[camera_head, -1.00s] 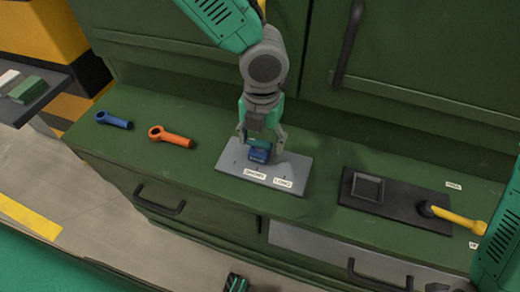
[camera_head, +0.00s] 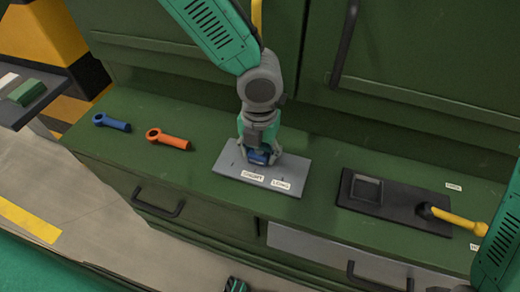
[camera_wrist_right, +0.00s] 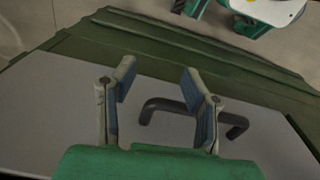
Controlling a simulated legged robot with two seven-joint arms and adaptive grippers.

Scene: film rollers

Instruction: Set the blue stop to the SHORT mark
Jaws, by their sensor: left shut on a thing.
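The blue stop (camera_head: 259,157) sits on a grey plate (camera_head: 225,165) on the green bench, in the head view. The plate's front edge carries a SHORT label (camera_head: 252,175) and, to its right, a LONG label (camera_head: 281,184). The stop is behind the labels, roughly above SHORT in the picture; its exact alignment is hard to tell. My left gripper (camera_head: 259,154) points down and is shut on the stop, its fingers hiding part of it. My right gripper (camera_wrist_right: 158,78) is open and empty in the right wrist view, above a grey drawer front.
A blue wrench-like tool (camera_head: 112,122) and an orange one (camera_head: 168,139) lie left of the plate. A dark base (camera_head: 405,201) with a yellow handle (camera_head: 455,220) is to the right. Green cabinet doors (camera_head: 420,60) with a dark handle stand behind.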

